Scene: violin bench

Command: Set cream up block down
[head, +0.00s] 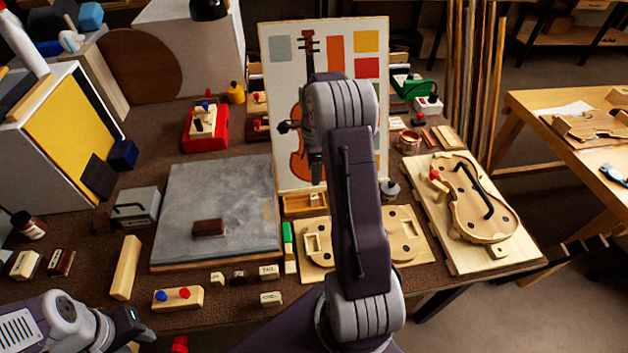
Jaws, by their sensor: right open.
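Several small cream blocks with dark marks lie along the front of the bench, one (269,271) by the grey slab's front edge and one (270,298) nearer the front. Another cream block (25,264) sits at the far left beside a dark block. I cannot tell which is the task's block. My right gripper (300,148) is open in front of the violin picture board, partly hidden by my own wrist. No block shows in it. My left gripper (136,323) is at the lower left, near the bench's front edge; its jaws are not clear.
A grey slab (220,195) bearing a dark brown block (209,228) fills the centre left. A long pale bar (125,267) and a bar with blue and red knobs (178,298) lie before it. A violin mould board (480,262) is at the right. My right arm hides the middle.

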